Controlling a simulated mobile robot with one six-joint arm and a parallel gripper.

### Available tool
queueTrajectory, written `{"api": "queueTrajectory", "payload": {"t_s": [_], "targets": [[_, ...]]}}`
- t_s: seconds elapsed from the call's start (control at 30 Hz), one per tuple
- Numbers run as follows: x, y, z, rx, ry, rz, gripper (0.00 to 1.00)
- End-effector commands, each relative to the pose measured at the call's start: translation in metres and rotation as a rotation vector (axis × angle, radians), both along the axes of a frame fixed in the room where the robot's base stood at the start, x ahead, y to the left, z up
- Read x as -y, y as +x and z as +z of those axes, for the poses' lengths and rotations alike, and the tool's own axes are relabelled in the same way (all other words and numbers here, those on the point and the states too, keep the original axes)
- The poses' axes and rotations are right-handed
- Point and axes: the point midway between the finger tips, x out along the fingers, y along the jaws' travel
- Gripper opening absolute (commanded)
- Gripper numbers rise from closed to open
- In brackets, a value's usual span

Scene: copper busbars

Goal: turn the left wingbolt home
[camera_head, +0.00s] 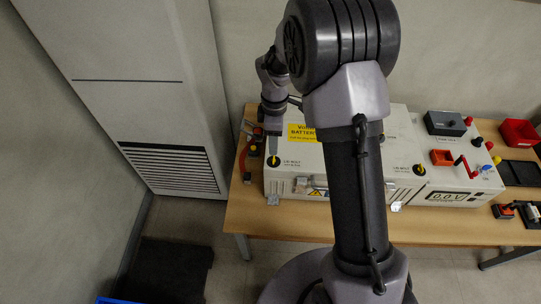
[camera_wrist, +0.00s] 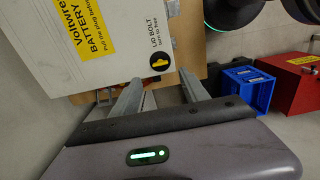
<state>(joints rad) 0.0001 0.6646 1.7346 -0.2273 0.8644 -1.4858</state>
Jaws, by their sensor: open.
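The left wingbolt (camera_head: 273,161) is a small yellow wing on a black disc, at the front left corner of the white battery box (camera_head: 290,178). In the wrist view the wingbolt (camera_wrist: 159,62) lies just past my fingertips, beside the printed words "LID BOLT". My gripper (camera_wrist: 160,78) is open, with nothing between its two grey fingers. In the head view my gripper (camera_head: 273,145) points down over the left wingbolt and partly overlaps it. I cannot tell whether the fingers touch it. A second yellow wingbolt (camera_head: 419,170) sits at the lid's right.
The box stands on a wooden table (camera_head: 300,223). A meter panel (camera_head: 445,196) with knobs and a red lever (camera_head: 468,167) is to the right. Red and black tools (camera_head: 252,150) lie left of the box. The wrist view shows a blue crate (camera_wrist: 246,88) and a red box (camera_wrist: 298,84).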

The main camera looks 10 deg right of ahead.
Motion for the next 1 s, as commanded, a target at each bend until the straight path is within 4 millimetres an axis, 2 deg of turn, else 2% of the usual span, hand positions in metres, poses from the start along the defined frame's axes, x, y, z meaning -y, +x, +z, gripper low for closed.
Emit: {"api": "queueTrajectory", "payload": {"t_s": [0.03, 0.1, 0.3, 0.43, 0.67, 0.77, 0.93, 1.0], "targets": [[0.000, -0.001, -0.021, -0.003, 0.000, 0.000, 0.53], [0.000, -0.001, -0.040, -0.003, 0.000, -0.001, 0.53], [0.000, -0.001, -0.077, -0.001, 0.000, -0.001, 0.53], [0.000, 0.000, -0.085, 0.000, 0.000, -0.002, 0.53], [0.000, 0.000, -0.085, 0.000, 0.000, -0.003, 0.53], [0.000, 0.000, -0.085, 0.000, 0.000, -0.003, 0.37], [0.000, 0.000, -0.085, 0.000, 0.000, -0.003, 0.04], [0.000, 0.000, -0.085, 0.000, 0.000, -0.003, 0.00]]}}
